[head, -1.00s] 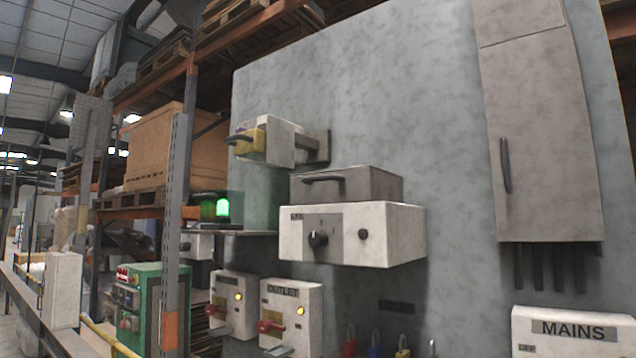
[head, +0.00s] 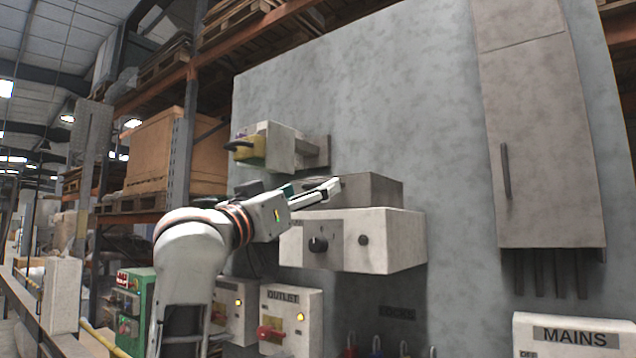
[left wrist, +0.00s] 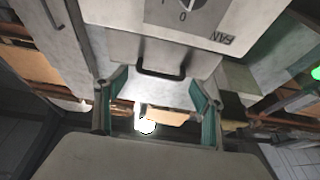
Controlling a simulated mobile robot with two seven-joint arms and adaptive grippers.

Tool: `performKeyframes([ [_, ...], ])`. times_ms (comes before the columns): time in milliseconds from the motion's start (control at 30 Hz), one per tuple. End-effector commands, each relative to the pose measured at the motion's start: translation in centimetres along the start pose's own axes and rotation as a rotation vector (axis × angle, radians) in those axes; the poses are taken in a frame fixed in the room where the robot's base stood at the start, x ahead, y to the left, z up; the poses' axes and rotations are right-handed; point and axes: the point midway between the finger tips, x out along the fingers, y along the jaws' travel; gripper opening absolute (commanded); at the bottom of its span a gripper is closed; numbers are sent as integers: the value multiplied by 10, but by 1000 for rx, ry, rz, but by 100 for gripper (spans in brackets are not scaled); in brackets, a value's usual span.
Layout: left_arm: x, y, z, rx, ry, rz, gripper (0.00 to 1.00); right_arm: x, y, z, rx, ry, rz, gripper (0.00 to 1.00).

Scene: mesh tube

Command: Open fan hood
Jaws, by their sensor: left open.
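The white fan box (head: 395,246) with a black knob (head: 318,244) is mounted on the grey panel. It also shows upside down in the left wrist view with its FAN label (left wrist: 209,38). The grey hood (head: 380,191) sits shut on top of the box. Its dark handle (left wrist: 161,72) shows in the left wrist view, between and just beyond the fingers; in the head view my gripper covers it. My left gripper (head: 318,193) is open and empty in front of the hood, its teal finger pads spread either side of the handle. My right gripper is not in view.
A box with a yellow front and dark handle (head: 245,148) juts out above and left of the hood. A tall grey cabinet (head: 545,140) hangs at right. OUTLET (head: 290,318) and MAINS (head: 570,335) boxes are below. The panel right of the hood is clear.

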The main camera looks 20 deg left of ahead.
Motion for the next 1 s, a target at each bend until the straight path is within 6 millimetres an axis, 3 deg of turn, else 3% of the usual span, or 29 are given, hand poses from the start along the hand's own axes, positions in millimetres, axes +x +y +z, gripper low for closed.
performKeyframes([
  [100, 19, 0, -2, -1, -1, 0, 69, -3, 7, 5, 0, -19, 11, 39],
  [300, 38, 0, -1, -1, 1, 0, 69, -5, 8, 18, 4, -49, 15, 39],
  [633, 41, 0, 0, 1, 1, -1, 69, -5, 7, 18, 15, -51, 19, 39],
  [800, 41, 0, 0, 1, 1, 0, 25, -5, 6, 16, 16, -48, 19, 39],
  [1000, 41, 0, -2, 0, -3, 1, 24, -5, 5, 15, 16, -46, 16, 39],
])
